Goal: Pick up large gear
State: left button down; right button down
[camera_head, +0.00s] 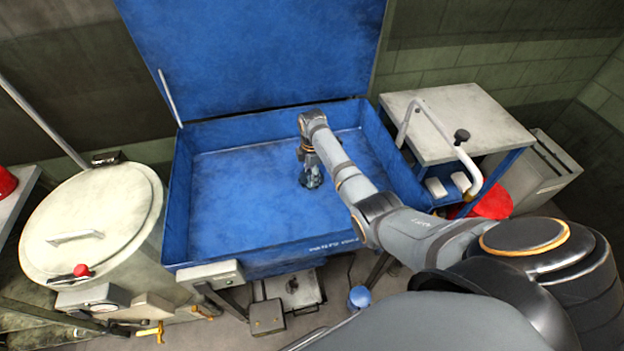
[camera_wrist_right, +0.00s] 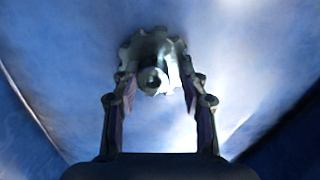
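My right gripper (camera_head: 312,178) reaches down into the blue basin (camera_head: 235,215), right of its middle. In the right wrist view, a grey metal gear (camera_wrist_right: 158,52) with coarse teeth and a raised round hub lies ahead of the right gripper (camera_wrist_right: 157,82). The two fingers stand apart, one at each side of the gear's near part. Their tips overlap the gear's edges in the picture, and I cannot tell whether they press on it. My left gripper is not in view.
The raised blue lid (camera_head: 255,50) stands behind the basin. A pale round drum (camera_head: 95,220) with a handle is at the left. A grey-topped table (camera_head: 460,120) with a bent pipe (camera_head: 445,135) is at the right. The basin's left floor is clear.

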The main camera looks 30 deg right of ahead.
jog(key=shift+s+a+f, duration=0.1)
jog(key=shift+s+f, duration=0.2)
jog(key=shift+f, duration=0.3)
jog(key=shift+r, duration=0.2)
jog(key=shift+w+r, duration=0.1)
jog(key=shift+r, duration=0.2)
jog(key=shift+d+r, duration=0.2)
jog(key=shift+r, duration=1.05)
jog(key=s+d+r+p, duration=0.2)
jog(key=s+d+r, duration=0.2)
jog(key=s+r, duration=0.6)
jog(key=s, duration=0.2)
jog(key=shift+s+d, duration=0.3)
jog(key=shift+d, duration=0.05)
